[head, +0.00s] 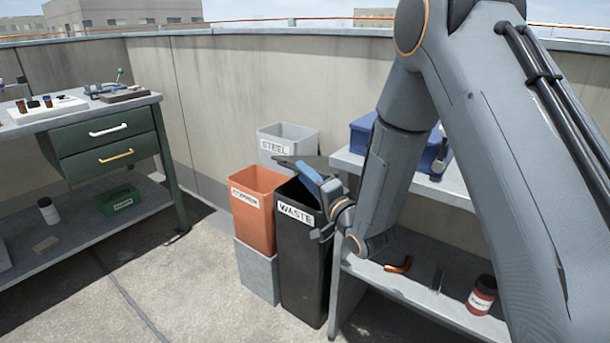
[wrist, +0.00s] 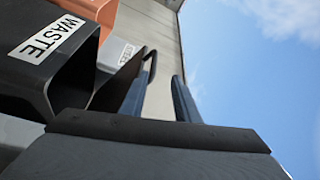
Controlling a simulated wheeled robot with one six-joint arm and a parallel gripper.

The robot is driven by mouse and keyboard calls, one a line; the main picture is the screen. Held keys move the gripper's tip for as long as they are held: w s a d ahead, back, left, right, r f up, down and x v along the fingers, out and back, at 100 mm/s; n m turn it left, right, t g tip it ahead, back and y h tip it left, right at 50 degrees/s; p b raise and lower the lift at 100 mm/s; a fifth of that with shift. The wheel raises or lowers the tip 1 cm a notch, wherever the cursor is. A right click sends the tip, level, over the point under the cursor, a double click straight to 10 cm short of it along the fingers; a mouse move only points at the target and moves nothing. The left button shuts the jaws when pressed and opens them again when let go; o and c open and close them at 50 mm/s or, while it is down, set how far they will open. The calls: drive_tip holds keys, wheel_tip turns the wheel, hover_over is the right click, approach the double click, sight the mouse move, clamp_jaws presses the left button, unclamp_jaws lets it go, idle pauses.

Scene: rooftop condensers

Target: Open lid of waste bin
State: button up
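The black waste bin (head: 301,262) stands on the floor with a white WASTE label near its rim; it also shows in the wrist view (wrist: 28,75). Its dark lid (head: 322,163) is raised and tilted, and the bin's dark mouth shows below it. In the wrist view the lid (wrist: 118,82) is beside my left finger, with a dark hooked bar (wrist: 151,58) near that fingertip. My gripper (head: 307,176) is over the bin's rim at the lid. In the wrist view its two fingers (wrist: 165,88) are apart, with wall showing between them. Whether a finger touches the lid is unclear.
An orange bin (head: 255,215) stands left of the waste bin on a grey block (head: 256,272). A grey STEEL bin (head: 287,139) is behind. A shelved table (head: 455,185) with a blue box (head: 362,131) is close on the right. Open floor lies at front left.

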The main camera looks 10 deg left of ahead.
drive_tip(key=r+p+v, duration=0.1)
drive_tip(key=p+v, duration=0.1)
drive_tip(key=v, duration=0.7)
drive_tip(key=shift+f, duration=0.35)
idle(0.3)
drive_tip(key=shift+w, duration=0.1)
idle(0.5)
